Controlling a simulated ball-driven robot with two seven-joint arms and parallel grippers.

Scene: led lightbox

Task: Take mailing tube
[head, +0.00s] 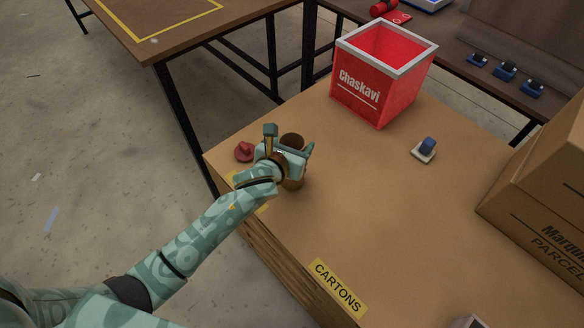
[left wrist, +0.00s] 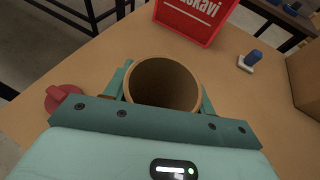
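The mailing tube (head: 292,141) is a brown cardboard cylinder standing about upright at the near left edge of the table. Its round open top shows in the left wrist view (left wrist: 163,84). My left gripper (head: 290,148) has one finger on each side of the tube, close against it, and looks shut on it. My right gripper is not in view.
A red bin with a white rim (head: 381,75) stands at the table's far side. A small blue-topped item (head: 425,149) sits right of it. Large cardboard boxes (head: 545,205) stand at the right. A yellow CARTONS label (head: 338,288) marks the near edge. The table's middle is clear.

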